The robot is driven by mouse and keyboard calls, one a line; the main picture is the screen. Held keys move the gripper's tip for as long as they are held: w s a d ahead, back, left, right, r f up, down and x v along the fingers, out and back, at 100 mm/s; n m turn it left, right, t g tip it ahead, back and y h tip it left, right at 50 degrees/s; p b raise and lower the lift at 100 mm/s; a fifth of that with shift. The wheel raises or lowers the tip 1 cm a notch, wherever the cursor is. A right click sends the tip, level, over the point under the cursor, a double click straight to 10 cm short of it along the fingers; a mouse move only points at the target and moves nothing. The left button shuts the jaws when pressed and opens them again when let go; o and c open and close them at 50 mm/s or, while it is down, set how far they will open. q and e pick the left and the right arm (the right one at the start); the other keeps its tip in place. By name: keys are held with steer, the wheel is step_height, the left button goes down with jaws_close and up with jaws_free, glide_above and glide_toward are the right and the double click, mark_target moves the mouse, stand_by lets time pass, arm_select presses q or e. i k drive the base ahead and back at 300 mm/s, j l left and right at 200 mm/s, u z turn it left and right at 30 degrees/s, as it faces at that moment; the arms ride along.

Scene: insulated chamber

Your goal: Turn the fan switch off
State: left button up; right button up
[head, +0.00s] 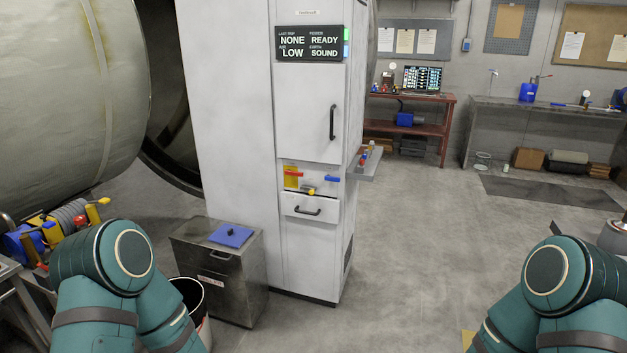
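A tall white cabinet (228,100) stands ahead. Its front carries a small control panel with a red lever (294,173), a blue lever (332,179) and a yellow-tipped lever (311,192). A yellow plate (290,182) is behind the red lever. The labels are too small to read, so I cannot tell which control is the fan switch. A black display (310,44) above reads NONE, READY, LOW and SOUND. My teal arm links show at the lower left and lower right, well apart from the panel. Neither gripper is in view.
A grey metal bin (220,275) with a blue piece (231,235) on top stands left of the cabinet's base. A large tank (60,90) fills the left. Floor is clear right of the cabinet.

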mark_target(328, 178)
steer(key=i+l+u, duration=0.1)
steer(key=i+u, duration=0.15)
steer(key=u, duration=0.15)
steer(key=i+l+u, duration=0.2)
steer(key=u, duration=0.25)
steer(key=i+l+u, duration=0.15)
steer(key=i+l, duration=0.15)
steer(key=i+l+u, duration=0.15)
steer(key=l, duration=0.4)
steer(key=i+l, duration=0.3)
steer(key=l, duration=0.15)
steer(key=i+l+u, duration=0.1)
steer(key=i+l, duration=0.25)
steer(key=l, duration=0.1)
